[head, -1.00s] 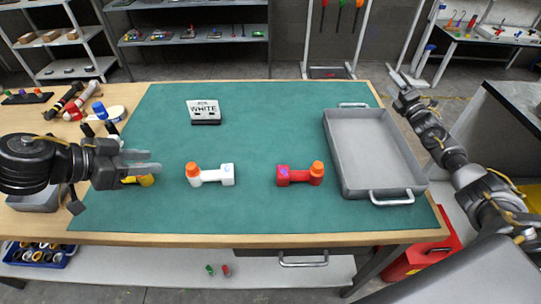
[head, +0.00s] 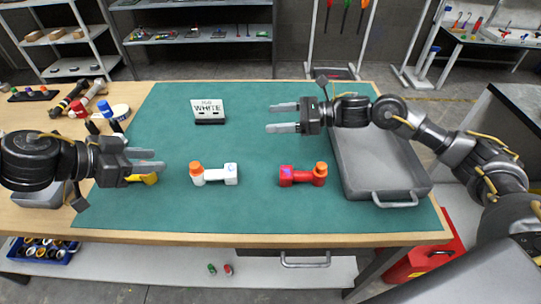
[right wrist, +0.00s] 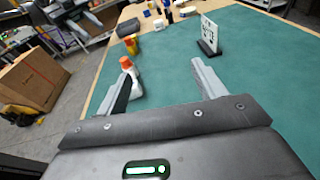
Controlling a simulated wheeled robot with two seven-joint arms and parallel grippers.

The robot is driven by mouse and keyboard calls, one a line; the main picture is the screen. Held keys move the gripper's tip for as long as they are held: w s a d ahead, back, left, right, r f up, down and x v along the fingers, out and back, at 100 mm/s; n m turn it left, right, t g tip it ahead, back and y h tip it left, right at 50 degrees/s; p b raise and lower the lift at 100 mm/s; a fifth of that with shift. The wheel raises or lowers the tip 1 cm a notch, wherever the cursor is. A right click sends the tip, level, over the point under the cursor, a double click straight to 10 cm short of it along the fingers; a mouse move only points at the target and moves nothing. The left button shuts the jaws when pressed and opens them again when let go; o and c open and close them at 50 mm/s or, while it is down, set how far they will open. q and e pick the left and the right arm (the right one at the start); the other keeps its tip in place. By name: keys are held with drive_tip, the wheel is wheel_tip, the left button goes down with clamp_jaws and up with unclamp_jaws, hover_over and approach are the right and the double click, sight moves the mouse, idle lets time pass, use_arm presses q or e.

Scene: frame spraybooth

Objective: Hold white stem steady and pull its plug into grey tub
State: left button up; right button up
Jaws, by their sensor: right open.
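The white stem (head: 216,177) lies on the green mat left of centre, with an orange plug (head: 197,168) at its left end. In the right wrist view the white stem (right wrist: 136,84) and its plug (right wrist: 126,62) show beyond the left finger, which hides part of the stem. The grey tub (head: 420,185) stands at the right of the mat, partly under my right arm. My left gripper (head: 158,160) is open and empty, left of the stem, apart from it. My right gripper (head: 270,116) is open and empty, above the mat behind and right of the stem.
A red stem (head: 300,176) with an orange plug lies between the white stem and the tub. A sign reading WHITE (head: 209,110) stands behind the white stem. A yellow piece (head: 145,178) lies partly under my left gripper. The mat between the stems is clear.

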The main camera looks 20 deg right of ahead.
sight(233, 169)
drive_tip(key=s+a+f+n+g, duration=0.1)
drive_tip(key=s, duration=0.1)
drive_tip(key=s+a+f+g+h, duration=0.1)
drive_tip(key=s+a+f, duration=0.1)
drive_tip(key=s, duration=0.1)
drive_tip(key=s+a+f+n+g, duration=0.1)
drive_tip(key=s+f, duration=0.1)
drive_tip(key=shift+s+a+f+n+h, duration=0.2)
drive_tip(key=shift+s+a+n+h, duration=0.1)
drive_tip(key=shift+s+a+h, duration=0.1)
drive_tip(key=x, duration=1)
drive_tip(key=shift+w+a, duration=0.25)
drive_tip(key=shift+a, duration=0.15)
